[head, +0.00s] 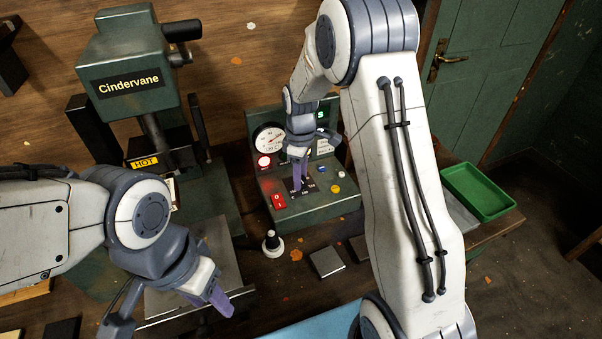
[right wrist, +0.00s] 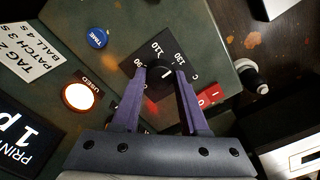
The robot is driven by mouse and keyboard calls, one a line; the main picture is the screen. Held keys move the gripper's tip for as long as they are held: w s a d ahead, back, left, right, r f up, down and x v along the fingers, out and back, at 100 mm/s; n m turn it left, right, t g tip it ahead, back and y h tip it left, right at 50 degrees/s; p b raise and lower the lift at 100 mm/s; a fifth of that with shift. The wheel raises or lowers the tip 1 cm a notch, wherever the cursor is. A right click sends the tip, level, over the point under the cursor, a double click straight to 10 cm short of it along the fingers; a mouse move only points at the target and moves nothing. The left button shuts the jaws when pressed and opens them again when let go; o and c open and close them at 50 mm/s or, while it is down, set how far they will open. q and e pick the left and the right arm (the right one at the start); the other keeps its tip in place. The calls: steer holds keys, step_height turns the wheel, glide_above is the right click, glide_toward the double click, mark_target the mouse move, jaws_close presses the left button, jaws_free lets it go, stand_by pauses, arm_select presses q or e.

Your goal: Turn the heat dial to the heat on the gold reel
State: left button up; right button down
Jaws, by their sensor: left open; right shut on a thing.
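The heat dial (right wrist: 160,73) is a small black knob on a dark square plate marked 90, 110 and 130, with a white pointer line. My right gripper (right wrist: 161,74) is shut on it, one purple finger on each side. In the head view my right gripper (head: 301,187) reaches down onto the green control box (head: 325,208), and its fingers mostly hide the dial. My left gripper (head: 218,300) is open and empty at the lower left, in front of the Cindervane press (head: 127,58). I cannot make out a gold reel in either view.
A green tray (head: 480,192) lies right.

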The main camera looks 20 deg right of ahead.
steer(key=shift+r+m, duration=0.1)
steer(key=shift+m, duration=0.3)
steer(key=shift+c, duration=2.1)
jaws_free()
step_height(320, 180, up, 10)
steer(key=b, duration=0.1)
steer(key=shift+r, duration=0.2)
